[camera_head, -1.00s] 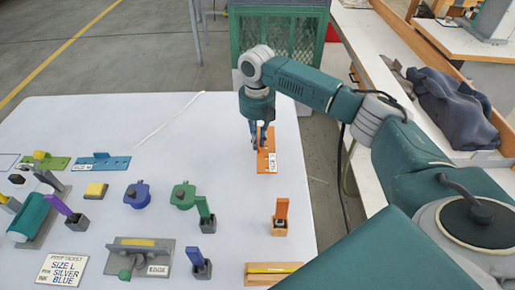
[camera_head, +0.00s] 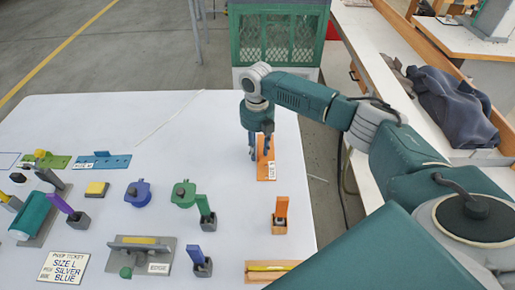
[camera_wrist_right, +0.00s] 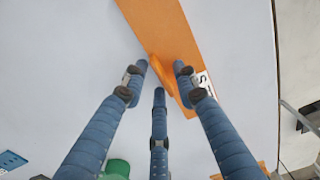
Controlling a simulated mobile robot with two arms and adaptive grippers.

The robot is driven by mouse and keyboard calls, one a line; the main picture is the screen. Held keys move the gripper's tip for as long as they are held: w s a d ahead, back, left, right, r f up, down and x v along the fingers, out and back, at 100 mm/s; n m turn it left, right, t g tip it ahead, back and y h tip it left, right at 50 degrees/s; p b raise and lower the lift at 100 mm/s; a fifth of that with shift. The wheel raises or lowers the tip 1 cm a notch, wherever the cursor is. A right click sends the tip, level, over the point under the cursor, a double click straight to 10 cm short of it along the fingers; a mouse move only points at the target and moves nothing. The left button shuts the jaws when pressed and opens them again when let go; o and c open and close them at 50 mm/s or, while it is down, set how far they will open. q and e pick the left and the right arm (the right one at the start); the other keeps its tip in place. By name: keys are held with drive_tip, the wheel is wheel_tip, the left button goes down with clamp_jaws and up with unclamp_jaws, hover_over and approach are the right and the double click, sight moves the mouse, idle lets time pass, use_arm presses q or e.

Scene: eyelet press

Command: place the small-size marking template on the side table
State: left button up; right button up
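The orange marking template (camera_head: 266,172) lies flat near the far right of the white table. It is a flat plate with a raised orange grip and a white label; an "S" is readable in the right wrist view (camera_wrist_right: 163,22). My right gripper (camera_head: 260,152) is just above the plate. In the right wrist view its three blue fingers (camera_wrist_right: 160,74) are spread around the raised grip, with gaps showing; I cannot tell whether any touches it. My left gripper is in neither view. A white bench (camera_head: 375,50) stands to the right; I cannot tell whether it is the side table.
A blue template (camera_head: 118,162) and a green template (camera_head: 57,162) lie at the left. Several stamps, presses and coloured blocks cover the front of the table, with a ticket (camera_head: 63,267). The table's far middle is clear. A dark cloth (camera_head: 455,105) lies at the right.

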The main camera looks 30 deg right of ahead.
drive_tip(key=shift+r, duration=0.45)
wheel_tip(320, 180, up, 11)
drive_tip(key=b, duration=0.1)
drive_tip(key=shift+r+b, duration=0.2)
drive_tip(key=shift+b, duration=0.2)
